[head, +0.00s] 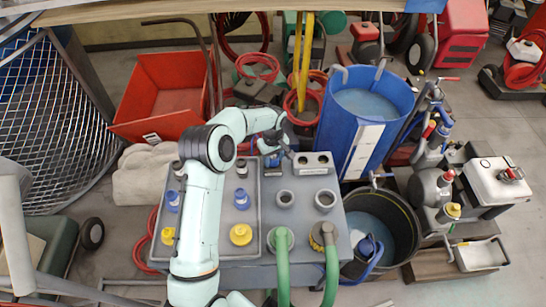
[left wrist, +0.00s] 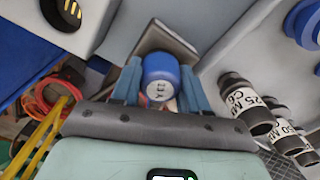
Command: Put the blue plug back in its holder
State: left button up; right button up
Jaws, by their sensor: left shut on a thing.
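My left gripper (head: 273,146) is shut on a blue plug, held above the back edge of the grey bench. In the left wrist view the blue plug (left wrist: 160,75) has a pale label with dark marks and sits between the fingers of the gripper (left wrist: 160,88). A grey block with two dark round openings (head: 314,169) stands just right of the gripper in the head view. A pale block with a dark opening and yellow pieces inside (left wrist: 88,18) shows at upper left of the wrist view. I cannot tell for certain which is the holder. The right gripper is not in view.
A tray (head: 265,230) left of the bench's grey rings holds blue, yellow and dark caps. Labelled dark cylinders (left wrist: 240,97) stand right of the gripper in the wrist view. Green hoses (head: 283,262) rise at the front. A blue barrel (head: 343,150) stands behind at right.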

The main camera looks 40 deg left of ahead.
pick_arm(q)
jog(key=o, duration=1.2)
notch_tip(320, 180, up, 13)
jog(key=shift+r+p, duration=0.15)
jog(key=shift+p, duration=0.15)
